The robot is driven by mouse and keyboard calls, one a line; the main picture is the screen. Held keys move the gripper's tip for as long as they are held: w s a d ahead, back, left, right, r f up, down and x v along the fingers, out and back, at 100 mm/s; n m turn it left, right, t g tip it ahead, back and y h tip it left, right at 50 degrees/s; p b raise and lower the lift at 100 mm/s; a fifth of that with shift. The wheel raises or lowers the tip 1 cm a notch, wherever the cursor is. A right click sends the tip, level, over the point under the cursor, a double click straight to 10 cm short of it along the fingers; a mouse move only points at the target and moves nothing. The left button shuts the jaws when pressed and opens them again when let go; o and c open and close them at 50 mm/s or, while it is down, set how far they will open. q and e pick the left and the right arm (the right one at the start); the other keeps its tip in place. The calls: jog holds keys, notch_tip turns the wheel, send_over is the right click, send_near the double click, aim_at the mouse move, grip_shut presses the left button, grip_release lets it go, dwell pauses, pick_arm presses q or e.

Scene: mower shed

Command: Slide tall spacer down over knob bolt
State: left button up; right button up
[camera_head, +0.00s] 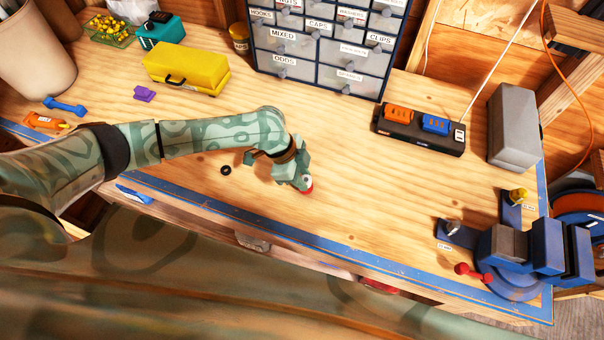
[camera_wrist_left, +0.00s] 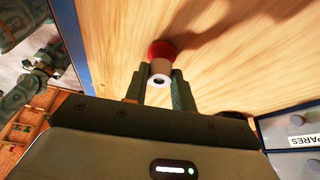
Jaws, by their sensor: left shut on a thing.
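My left gripper (camera_head: 300,181) is low over the middle of the bench, shut on a pale, hollow cylinder, seemingly the tall spacer. In the left wrist view this spacer (camera_wrist_left: 159,74) shows its round hole between my left fingertips (camera_wrist_left: 160,88). A red round part (camera_wrist_left: 161,50) shows at its far end; I cannot tell whether it belongs to the spacer. At the right, one blue plate carries a bolt with a yellow knob (camera_head: 518,194). Another carries a silvery bolt (camera_head: 453,228). A part of my right arm, seemingly its gripper (camera_wrist_left: 42,68), shows in the left wrist view; its jaws are unclear.
A blue vise (camera_head: 547,245) with a red-ended handle (camera_head: 463,269) stands at the right front corner. A black ring (camera_head: 226,170) lies beside my left arm. A power strip (camera_head: 418,130), grey block (camera_head: 513,128) and drawer cabinet (camera_head: 318,77) stand behind. The bench between gripper and plates is clear.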

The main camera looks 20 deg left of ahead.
pick_arm(q)
jog(key=shift+f, duration=0.35)
jog(key=o, duration=1)
jog(key=shift+r, duration=0.15)
jog(key=p+v, duration=0.1)
jog(key=v, duration=1.5)
jog(key=shift+s, duration=0.1)
